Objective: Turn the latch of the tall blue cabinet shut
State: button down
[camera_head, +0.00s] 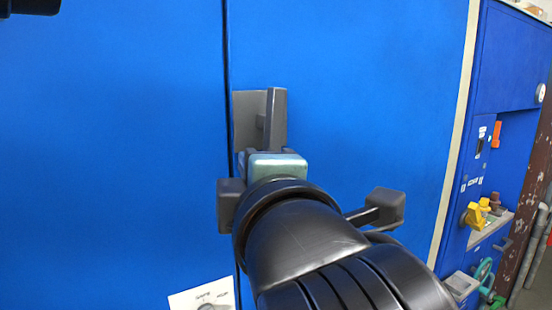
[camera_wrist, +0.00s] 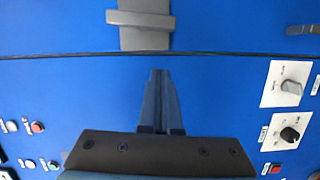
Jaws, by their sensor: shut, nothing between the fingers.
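The tall blue cabinet (camera_head: 120,150) fills most of the head view, with a dark vertical seam. Its grey latch (camera_head: 276,115) is a bar on a flat plate, just right of that seam. The bar stands upright, parallel to the seam. In the wrist view the latch (camera_wrist: 140,20) is at the top edge, and its bar again lies along the seam. My gripper (camera_wrist: 160,73) is shut and empty, its fingertips just below the seam in that picture and apart from the latch there. In the head view my wrist hides the fingertips and the area below the latch.
White plates with knobs (camera_wrist: 288,84) are at the right of the wrist view; one (camera_head: 205,296) shows at the bottom of the head view. Small buttons (camera_wrist: 37,127) are at the left. A blue unit with yellow knobs (camera_head: 476,213) stands at the right.

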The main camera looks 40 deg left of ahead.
jog(key=v, duration=0.2)
jog(key=shift+s+d+r, duration=0.1)
jog(key=shift+s+d, duration=0.1)
jog(key=shift+s, duration=0.15)
jog(key=shift+s, duration=0.1)
